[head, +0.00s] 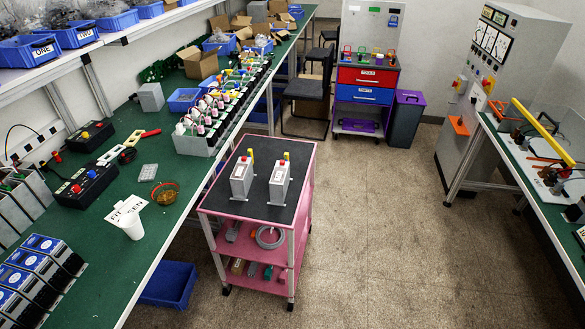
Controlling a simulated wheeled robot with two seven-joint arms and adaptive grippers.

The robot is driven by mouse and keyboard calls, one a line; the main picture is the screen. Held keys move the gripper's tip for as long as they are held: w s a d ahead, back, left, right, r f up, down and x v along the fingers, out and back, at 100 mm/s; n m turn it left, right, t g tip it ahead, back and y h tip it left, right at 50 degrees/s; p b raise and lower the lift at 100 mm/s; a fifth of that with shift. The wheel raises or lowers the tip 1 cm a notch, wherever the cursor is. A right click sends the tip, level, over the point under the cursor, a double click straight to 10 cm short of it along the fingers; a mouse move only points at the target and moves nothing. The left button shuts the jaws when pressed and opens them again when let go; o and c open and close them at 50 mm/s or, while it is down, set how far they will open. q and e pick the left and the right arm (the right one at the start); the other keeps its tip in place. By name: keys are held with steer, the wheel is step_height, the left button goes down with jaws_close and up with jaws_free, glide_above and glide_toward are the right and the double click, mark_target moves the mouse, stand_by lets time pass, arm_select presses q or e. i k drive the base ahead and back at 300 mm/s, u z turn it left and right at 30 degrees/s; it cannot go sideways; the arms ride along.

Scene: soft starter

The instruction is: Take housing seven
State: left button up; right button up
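No thing in the head view carries a readable "seven", so I cannot tell which one is housing seven. Several dark units with blue round-marked tops (42,262) stand in a row at the lower left of the green bench (110,240). Several grey box-shaped units (22,200) stand behind them at the left edge. Two upright silver-grey boxes with yellow and red parts on top stand on the pink cart, one on the left (241,180) and one on the right (279,184). Neither of my grippers is in view.
The pink cart (291,248) stands beside the bench, with loose parts on its lower shelves. A blue bin (168,284) lies on the floor under the bench. A white cup (132,228) with a paper sign stands on the bench. The floor (380,220) right of the cart is clear.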

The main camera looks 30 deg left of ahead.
mark_target(240, 179)
steer(key=z, duration=0.05)
steer(key=i, duration=1.55)
steer(key=u, duration=0.85)
